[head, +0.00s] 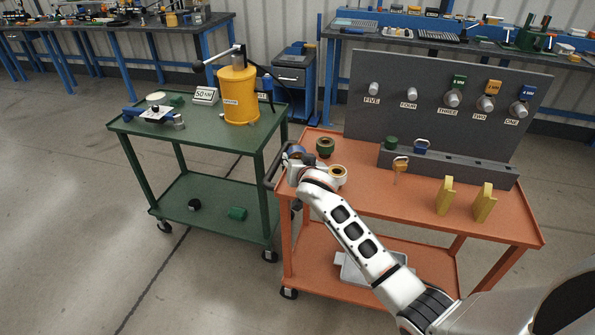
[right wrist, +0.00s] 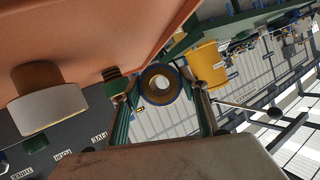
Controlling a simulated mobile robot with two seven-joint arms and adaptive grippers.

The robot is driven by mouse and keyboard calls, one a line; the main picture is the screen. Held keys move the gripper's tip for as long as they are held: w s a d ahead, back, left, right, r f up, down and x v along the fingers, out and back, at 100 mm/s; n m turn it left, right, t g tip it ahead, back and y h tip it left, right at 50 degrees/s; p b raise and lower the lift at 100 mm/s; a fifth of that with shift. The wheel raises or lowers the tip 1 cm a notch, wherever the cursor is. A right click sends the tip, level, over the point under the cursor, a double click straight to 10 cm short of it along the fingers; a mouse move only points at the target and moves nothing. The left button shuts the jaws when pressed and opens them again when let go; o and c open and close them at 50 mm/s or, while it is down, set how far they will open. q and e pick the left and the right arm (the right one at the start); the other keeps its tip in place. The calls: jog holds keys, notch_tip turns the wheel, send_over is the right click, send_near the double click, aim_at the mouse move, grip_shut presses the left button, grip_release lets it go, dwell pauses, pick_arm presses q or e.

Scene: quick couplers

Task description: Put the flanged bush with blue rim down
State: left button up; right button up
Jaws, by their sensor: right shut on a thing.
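The flanged bush with blue rim (right wrist: 160,84) is held between the two fingers of my right gripper (right wrist: 162,100), its round bore facing the wrist camera. In the head view, my right gripper (head: 291,160) is at the left end of the orange cart (head: 380,197), near its handle. The blue rim (head: 296,150) shows just past my wrist, and the rest of the bush is mostly hidden there. The bush appears off the cart's top, but its height is hard to tell. My left gripper is out of view.
A grey pegboard (head: 425,125) and two yellow blocks (head: 445,197) are further right. The green cart (head: 200,140) with a yellow cylinder (head: 238,95) stands left.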

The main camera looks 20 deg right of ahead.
jog(key=shift+f+b, duration=0.4)
jog(key=shift+f, duration=1.5)
jog(key=shift+f, duration=0.2)
jog(key=o, duration=1.2)
jog(key=shift+o, duration=0.2)
